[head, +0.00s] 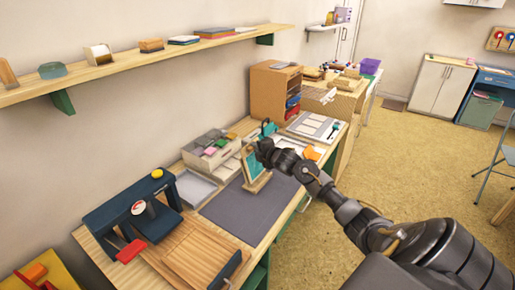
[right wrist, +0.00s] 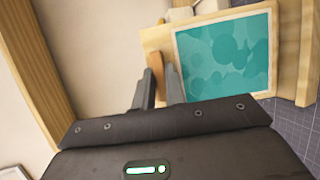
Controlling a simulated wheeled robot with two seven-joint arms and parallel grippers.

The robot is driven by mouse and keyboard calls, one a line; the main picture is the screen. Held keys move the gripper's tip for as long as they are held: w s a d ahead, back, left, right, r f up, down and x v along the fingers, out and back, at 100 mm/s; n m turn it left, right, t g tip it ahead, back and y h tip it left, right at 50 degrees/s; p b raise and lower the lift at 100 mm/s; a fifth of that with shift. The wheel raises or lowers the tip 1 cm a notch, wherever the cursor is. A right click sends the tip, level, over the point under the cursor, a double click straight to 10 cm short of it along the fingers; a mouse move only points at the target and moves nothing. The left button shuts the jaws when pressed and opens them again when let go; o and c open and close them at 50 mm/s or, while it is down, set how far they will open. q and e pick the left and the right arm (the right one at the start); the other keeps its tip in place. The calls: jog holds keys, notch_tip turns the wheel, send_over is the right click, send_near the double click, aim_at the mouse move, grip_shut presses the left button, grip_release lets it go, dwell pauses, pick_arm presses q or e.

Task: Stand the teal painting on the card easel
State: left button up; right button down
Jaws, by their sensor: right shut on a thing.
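The teal painting (head: 249,163) has a pale wooden border and stands nearly upright over the grey mat. It fills the upper right of the right wrist view (right wrist: 225,50). The wooden card easel (head: 258,184) shows its ledge at the painting's lower edge; I cannot tell whether the painting's full weight rests on it. My right gripper (head: 264,150) is at the painting's side edge. In the right wrist view its fingers (right wrist: 160,88) are shut on a brown tab at that edge. My left gripper is out of view.
The grey mat (head: 240,211) has clear room in front of the easel. A box of coloured pads (head: 211,150) stands behind it to the left. A dark blue press (head: 130,212) and a wooden tray (head: 190,255) stand nearer. A wooden cabinet (head: 268,95) stands farther back.

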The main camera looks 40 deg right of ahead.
jog(key=shift+s+f, duration=0.1)
jog(key=shift+f, duration=0.45)
jog(key=shift+f+b, duration=0.3)
jog(key=shift+b, duration=0.1)
dwell(0.5)
jog(key=c, duration=1.4)
grip_release()
jog(key=shift+o, duration=0.2)
jog(key=b+v, duration=0.1)
jog(key=v, duration=0.9)
jog(key=shift+s, duration=0.4)
jog(key=shift+r, duration=0.1)
